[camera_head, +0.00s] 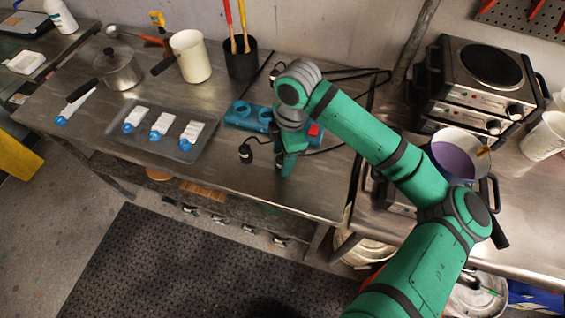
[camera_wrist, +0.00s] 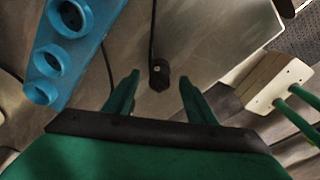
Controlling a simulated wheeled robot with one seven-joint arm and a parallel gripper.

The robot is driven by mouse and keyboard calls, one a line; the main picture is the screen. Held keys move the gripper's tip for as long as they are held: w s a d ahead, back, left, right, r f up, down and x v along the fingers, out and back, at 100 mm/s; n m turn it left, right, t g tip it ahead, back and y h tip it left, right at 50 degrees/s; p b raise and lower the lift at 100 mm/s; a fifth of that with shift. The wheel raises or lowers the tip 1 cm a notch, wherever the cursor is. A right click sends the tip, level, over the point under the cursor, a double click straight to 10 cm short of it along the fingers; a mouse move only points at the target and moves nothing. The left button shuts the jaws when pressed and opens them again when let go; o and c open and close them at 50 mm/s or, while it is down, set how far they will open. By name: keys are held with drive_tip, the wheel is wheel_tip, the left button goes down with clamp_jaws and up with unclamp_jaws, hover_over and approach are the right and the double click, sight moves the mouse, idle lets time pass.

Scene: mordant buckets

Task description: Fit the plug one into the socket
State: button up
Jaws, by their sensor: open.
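The socket is a blue strip (camera_head: 248,117) with several round openings, lying on the metal bench behind my gripper. It also shows at the left of the wrist view (camera_wrist: 72,48). My gripper (camera_head: 287,168) points down just in front of the strip, open and empty. In the wrist view a black plug (camera_wrist: 159,75) with a cord lies just beyond and between my spread fingertips (camera_wrist: 155,82), touching neither. In the head view a black plug (camera_head: 246,153) stands left of my gripper. I cannot tell whether both views show the same plug. My gripper hides part of the strip.
A grey tray (camera_head: 205,150) with white, blue-ended pieces lies to the left. A black pot of red and yellow handles (camera_head: 241,60) and a cream jug (camera_head: 190,56) stand behind. Loose black cords (camera_head: 340,75) run across the bench. Hotplates (camera_head: 480,75) and a purple-filled pan (camera_head: 455,158) are right.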

drive_tip(key=shift+f, duration=0.5)
drive_tip(key=c, duration=1.2)
drive_tip(key=shift+r, duration=0.1)
